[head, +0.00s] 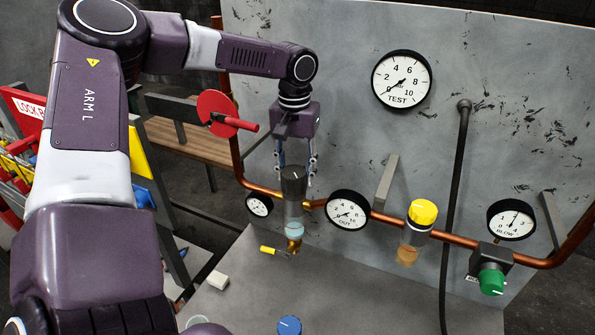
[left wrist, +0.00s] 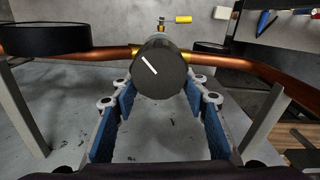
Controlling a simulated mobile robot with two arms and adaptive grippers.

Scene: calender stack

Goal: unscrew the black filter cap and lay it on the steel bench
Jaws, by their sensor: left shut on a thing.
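The black filter cap (head: 293,186) is at the top of the filter on the copper pipe, above the filter's grey body and clear bowl (head: 294,228). In the left wrist view the cap (left wrist: 162,72) shows a white line on its face. My left gripper (head: 297,170) points down from above, with its fingers on either side of the cap and shut on it. Its blue-padded fingers show in the left wrist view (left wrist: 161,92). Whether the cap's thread is still engaged cannot be seen. The steel bench (head: 350,290) lies below. My right gripper is not in view.
A yellow-capped unit (head: 423,213), gauges (head: 347,210) and a green knob (head: 491,279) line the copper pipe (head: 385,217). A yellow-handled valve (head: 275,251) sits under the filter.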

